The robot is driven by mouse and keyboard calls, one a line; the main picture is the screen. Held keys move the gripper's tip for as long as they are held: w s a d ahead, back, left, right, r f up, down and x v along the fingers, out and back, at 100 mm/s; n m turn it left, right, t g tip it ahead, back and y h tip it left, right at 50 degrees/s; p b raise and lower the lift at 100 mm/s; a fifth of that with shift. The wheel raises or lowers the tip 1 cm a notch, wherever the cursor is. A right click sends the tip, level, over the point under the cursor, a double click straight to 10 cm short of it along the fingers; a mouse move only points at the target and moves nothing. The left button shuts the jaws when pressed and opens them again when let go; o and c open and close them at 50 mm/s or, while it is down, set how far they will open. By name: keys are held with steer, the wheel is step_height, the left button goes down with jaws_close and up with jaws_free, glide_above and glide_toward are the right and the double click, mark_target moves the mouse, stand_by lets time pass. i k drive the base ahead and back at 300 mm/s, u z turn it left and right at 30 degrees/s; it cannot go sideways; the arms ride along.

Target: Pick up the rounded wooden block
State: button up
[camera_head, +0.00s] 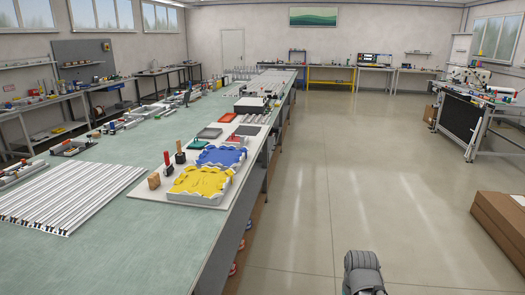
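A grey rounded part of my own arm shows at the bottom, over the floor and well right of the bench. My gripper is not in view.
Yellow (200,181) and blue (222,156) wavy-edged trays lie on the board, right of the block. Pale slatted strips (65,194) lie to its left. The grey floor (335,190) right of the bench is clear up to cardboard boxes (500,222) at the right.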

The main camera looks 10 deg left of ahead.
mark_target(153, 179)
steer(key=z, duration=0.05)
steer(key=i, duration=3.15)
steer(key=u, duration=1.85)
